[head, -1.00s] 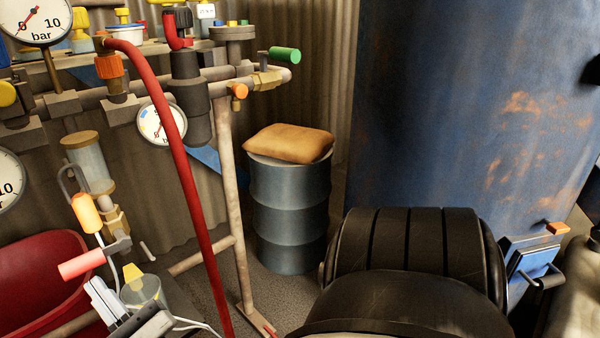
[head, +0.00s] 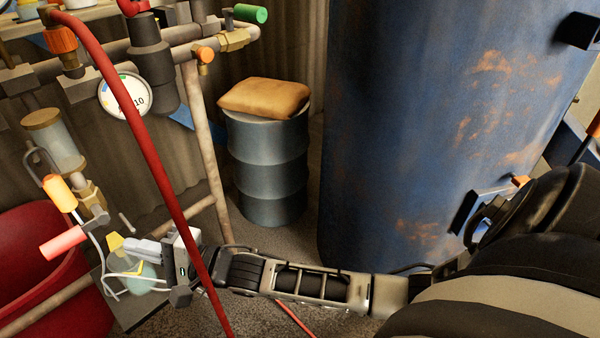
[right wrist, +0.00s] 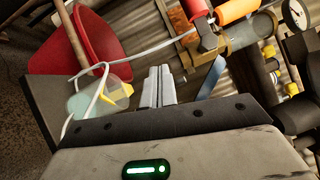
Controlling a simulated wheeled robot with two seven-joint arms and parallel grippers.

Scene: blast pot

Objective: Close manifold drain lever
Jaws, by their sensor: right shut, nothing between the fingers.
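A lever with a pink-red handle (head: 64,243) sits on the brass drain fitting below a clear filter bowl (head: 60,145) at the left. An orange handle (head: 60,193) stands just above it. I cannot tell for sure which one is the drain lever. My right gripper (head: 138,249) is shut and empty, to the right of the pink-red handle and apart from it. In the right wrist view the shut fingers (right wrist: 158,86) point up toward the fitting, with the red handle (right wrist: 197,10) and orange handle (right wrist: 236,9) beyond them. My left gripper is not in view.
A red hose (head: 150,150) hangs in front of my right arm. A clear jar with a yellow top (head: 140,271) and a white tube are close to the gripper. A red tub (head: 40,290) is at the lower left. A grey drum (head: 267,165) and blue tank (head: 400,120) stand behind.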

